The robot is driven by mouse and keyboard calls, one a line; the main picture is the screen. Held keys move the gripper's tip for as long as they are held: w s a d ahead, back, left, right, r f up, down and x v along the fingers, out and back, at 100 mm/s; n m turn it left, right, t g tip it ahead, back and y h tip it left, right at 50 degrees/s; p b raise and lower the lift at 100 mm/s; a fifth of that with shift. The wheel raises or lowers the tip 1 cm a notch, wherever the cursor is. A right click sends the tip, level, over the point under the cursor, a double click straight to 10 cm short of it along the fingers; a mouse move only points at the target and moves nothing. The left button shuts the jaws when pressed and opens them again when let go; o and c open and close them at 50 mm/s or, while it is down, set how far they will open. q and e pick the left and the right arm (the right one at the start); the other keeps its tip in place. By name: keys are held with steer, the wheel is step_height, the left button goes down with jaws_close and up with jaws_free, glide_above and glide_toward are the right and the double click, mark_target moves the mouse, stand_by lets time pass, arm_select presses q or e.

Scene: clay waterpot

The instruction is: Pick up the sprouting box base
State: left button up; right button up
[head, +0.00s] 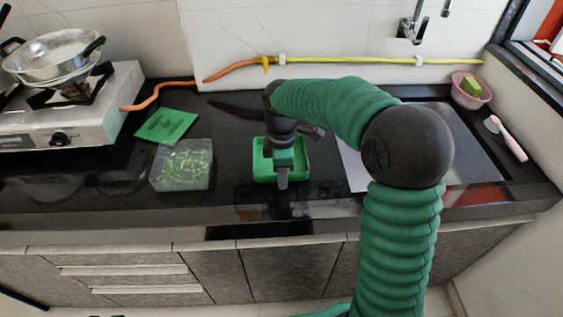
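A green rectangular tray (304,172), which looks like the sprouting box base, lies on the dark countertop near its front edge. My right gripper (282,182) points down over this tray and covers its middle. Its fingers overlap the tray's front rim in the picture. I cannot tell whether they touch it or how far apart they are. A clear box with green sprouts (182,168) stands to the left of the tray. A flat green perforated piece (166,125) lies behind that box. My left gripper is not in view.
A white gas stove (108,105) with a metal pot (52,55) stands at the left. An orange hose (155,95) runs along the back. A pink bowl (471,92) and a pink brush (510,140) lie at the right, past the sink area.

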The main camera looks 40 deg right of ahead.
steer(key=shift+s, duration=0.1)
jaws_close()
stand_by(1.2)
